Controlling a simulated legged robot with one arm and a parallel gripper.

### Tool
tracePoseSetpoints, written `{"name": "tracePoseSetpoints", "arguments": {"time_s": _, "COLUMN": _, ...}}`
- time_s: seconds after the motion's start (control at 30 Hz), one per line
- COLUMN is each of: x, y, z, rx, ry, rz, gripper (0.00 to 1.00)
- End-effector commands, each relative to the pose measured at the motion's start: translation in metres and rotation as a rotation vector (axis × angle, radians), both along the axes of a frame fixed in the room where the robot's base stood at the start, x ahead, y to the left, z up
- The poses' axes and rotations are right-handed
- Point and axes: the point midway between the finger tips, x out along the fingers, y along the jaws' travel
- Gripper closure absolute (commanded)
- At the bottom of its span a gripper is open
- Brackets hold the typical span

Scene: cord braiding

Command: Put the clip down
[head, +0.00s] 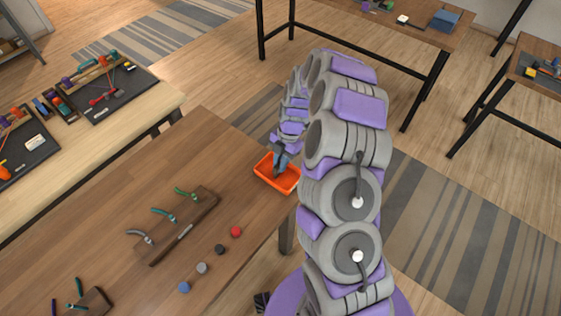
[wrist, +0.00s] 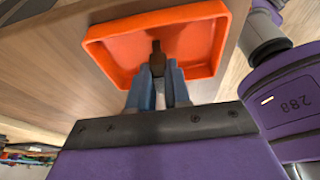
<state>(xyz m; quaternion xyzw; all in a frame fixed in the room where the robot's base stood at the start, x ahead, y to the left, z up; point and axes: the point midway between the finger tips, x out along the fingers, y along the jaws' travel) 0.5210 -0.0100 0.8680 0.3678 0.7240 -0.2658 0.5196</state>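My gripper (head: 281,160) is above the orange tray (head: 262,172) at the table's right corner. In the wrist view its two blue-grey fingers (wrist: 160,74) close around a small dark brown piece, seemingly the clip (wrist: 157,56). The clip's end points into the orange tray (wrist: 115,52). Its lower part is hidden between the fingers. I cannot tell whether it touches the tray floor. The rest of the tray looks empty. In the head view the clip is too small to make out clearly.
A wooden rack (head: 182,232) with grey, teal and green curved pieces stands on the brown table (head: 90,200). Red (head: 236,231), black (head: 219,249), grey (head: 202,267) and blue (head: 184,287) discs lie in a row beside it. Another small rack (head: 95,301) is at the front left.

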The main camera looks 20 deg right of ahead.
Motion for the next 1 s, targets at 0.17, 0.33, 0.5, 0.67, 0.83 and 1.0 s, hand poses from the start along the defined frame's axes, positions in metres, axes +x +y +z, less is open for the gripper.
{"name": "tracePoseSetpoints", "arguments": {"time_s": 0.17, "x": 0.0, "y": 0.0, "z": 0.0, "rx": 0.0, "ry": 0.0, "rz": 0.0, "gripper": 0.66}}
{"name": "tracePoseSetpoints", "arguments": {"time_s": 0.33, "x": 0.0, "y": 0.0, "z": 0.0, "rx": 0.0, "ry": 0.0, "rz": 0.0, "gripper": 0.57}}
{"name": "tracePoseSetpoints", "arguments": {"time_s": 0.5, "x": 0.0, "y": 0.0, "z": 0.0, "rx": 0.0, "ry": 0.0, "rz": 0.0, "gripper": 0.57}}
{"name": "tracePoseSetpoints", "arguments": {"time_s": 0.67, "x": 0.002, "y": -0.002, "z": 0.011, "rx": -0.001, "ry": -0.003, "rz": -0.001, "gripper": 0.57}}
{"name": "tracePoseSetpoints", "arguments": {"time_s": 0.83, "x": 0.009, "y": -0.01, "z": 0.042, "rx": -0.001, "ry": -0.004, "rz": -0.001, "gripper": 0.57}}
{"name": "tracePoseSetpoints", "arguments": {"time_s": 1.0, "x": 0.016, "y": -0.02, "z": 0.077, "rx": -0.001, "ry": -0.005, "rz": 0.0, "gripper": 0.57}}
